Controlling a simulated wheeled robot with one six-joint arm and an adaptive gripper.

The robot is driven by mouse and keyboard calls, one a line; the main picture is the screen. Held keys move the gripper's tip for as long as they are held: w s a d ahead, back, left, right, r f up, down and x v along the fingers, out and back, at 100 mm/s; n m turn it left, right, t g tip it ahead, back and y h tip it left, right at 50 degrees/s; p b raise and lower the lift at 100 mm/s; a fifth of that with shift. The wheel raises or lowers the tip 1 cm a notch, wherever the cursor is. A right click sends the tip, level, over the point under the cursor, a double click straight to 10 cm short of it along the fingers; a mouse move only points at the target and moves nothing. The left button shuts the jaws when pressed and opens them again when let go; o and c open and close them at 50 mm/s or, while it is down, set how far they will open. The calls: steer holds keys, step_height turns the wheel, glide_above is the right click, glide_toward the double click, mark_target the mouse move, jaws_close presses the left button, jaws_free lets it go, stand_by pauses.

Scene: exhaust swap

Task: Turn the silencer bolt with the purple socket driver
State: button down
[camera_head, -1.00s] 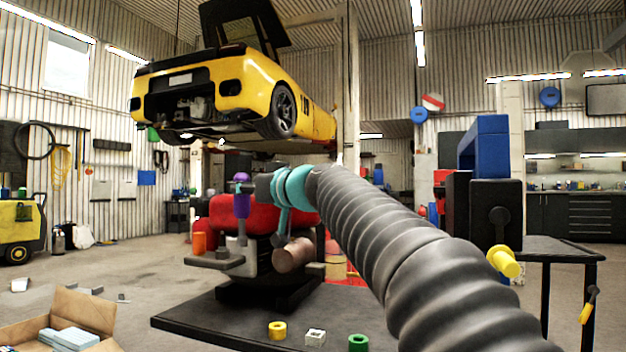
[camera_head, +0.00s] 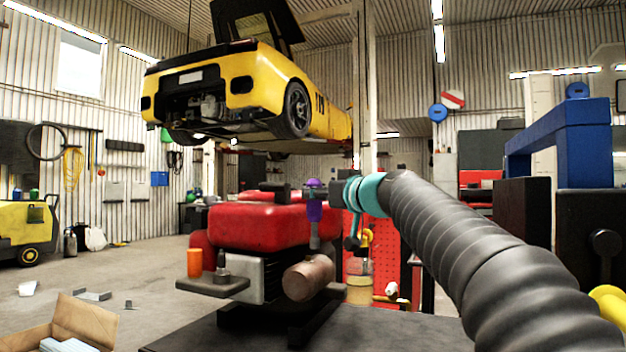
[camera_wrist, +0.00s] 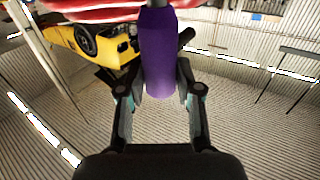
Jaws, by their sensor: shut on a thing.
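My gripper (camera_head: 328,193) is shut on the purple socket driver (camera_head: 314,211), which it holds upright with its grey shaft pointing down. The wrist view also shows the purple handle (camera_wrist: 166,55) between the fingers of my gripper (camera_wrist: 160,92). The driver is in front of the right part of the red-topped engine unit (camera_head: 258,222). The brown cylindrical silencer (camera_head: 309,281) sits low on the unit's front right, just below the shaft. The silencer bolt cannot be made out, and I cannot tell whether the driver's tip touches anything.
A grey shelf (camera_head: 212,287) with an orange cylinder (camera_head: 194,263) juts from the unit's left. The unit stands on a dark table (camera_head: 210,335). A blue frame (camera_head: 560,130) on a black block is at right. An open cardboard box (camera_head: 85,318) lies at lower left.

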steer(key=w+a+r+p, duration=0.2)
steer(key=w+p, duration=0.3)
steer(key=w, duration=0.4)
steer(key=shift+w+p, duration=0.3)
steer(key=shift+p, duration=0.1)
steer(key=shift+a+b, duration=0.1)
steer(key=shift+b, duration=0.35)
